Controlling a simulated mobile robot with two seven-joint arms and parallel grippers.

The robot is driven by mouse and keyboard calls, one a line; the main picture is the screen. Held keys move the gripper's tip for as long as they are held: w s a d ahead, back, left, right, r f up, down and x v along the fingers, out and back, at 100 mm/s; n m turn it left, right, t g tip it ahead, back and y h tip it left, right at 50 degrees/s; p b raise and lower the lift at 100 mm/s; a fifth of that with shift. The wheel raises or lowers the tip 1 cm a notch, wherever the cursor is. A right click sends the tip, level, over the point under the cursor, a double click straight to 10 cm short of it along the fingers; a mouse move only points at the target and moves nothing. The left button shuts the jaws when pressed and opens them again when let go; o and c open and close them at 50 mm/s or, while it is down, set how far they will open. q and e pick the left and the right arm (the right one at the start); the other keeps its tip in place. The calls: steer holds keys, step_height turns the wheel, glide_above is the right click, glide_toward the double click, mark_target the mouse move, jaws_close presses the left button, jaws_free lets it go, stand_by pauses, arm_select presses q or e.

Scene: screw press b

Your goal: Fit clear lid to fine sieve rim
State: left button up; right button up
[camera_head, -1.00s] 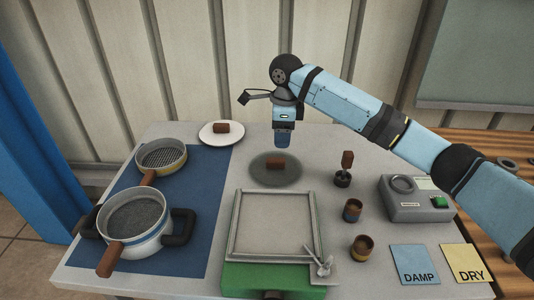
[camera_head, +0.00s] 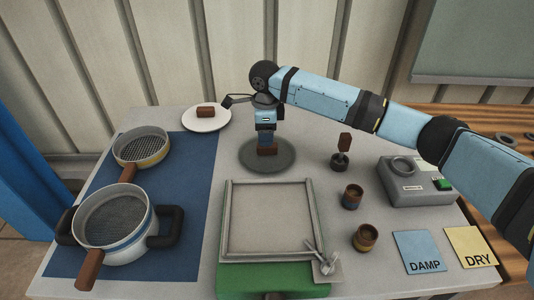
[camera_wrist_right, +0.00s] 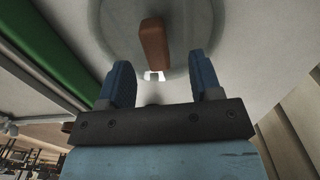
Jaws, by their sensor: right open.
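The clear lid (camera_head: 285,162), a see-through grey disc, lies flat on the table behind the square frame. Its brown bar handle (camera_head: 267,152) also shows in the right wrist view (camera_wrist_right: 155,45). My right gripper (camera_head: 266,140) points down just over this handle. In the wrist view its blue fingers (camera_wrist_right: 163,75) are apart, with the handle ahead of the gap and nothing gripped. The finer-meshed sieve (camera_head: 115,222), with a brown handle, sits at front left in a blue-banded pot with black side handles; its rim is uncovered. My left gripper is out of view.
A coarser yellow-banded sieve (camera_head: 140,147) stands behind on the blue mat (camera_head: 190,205). A white disc with a brown handle (camera_head: 205,117) lies at the back. The square frame (camera_head: 228,220), brown-handled tool (camera_head: 341,155), small cups (camera_head: 352,195) and grey device (camera_head: 415,182) stand nearby.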

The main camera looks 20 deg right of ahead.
steer(key=f, duration=0.4)
steer(key=shift+s+d+f+b, duration=0.15)
steer(key=shift+s+f+b, duration=0.2)
steer(key=shift+f+b, duration=0.05)
steer(key=c, duration=1)
steer(key=shift+c, duration=0.2)
steer(key=shift+r, duration=0.15)
step_height(320, 180, up, 20)
steer(key=p, duration=0.2)
steer(key=shift+p, duration=0.4)
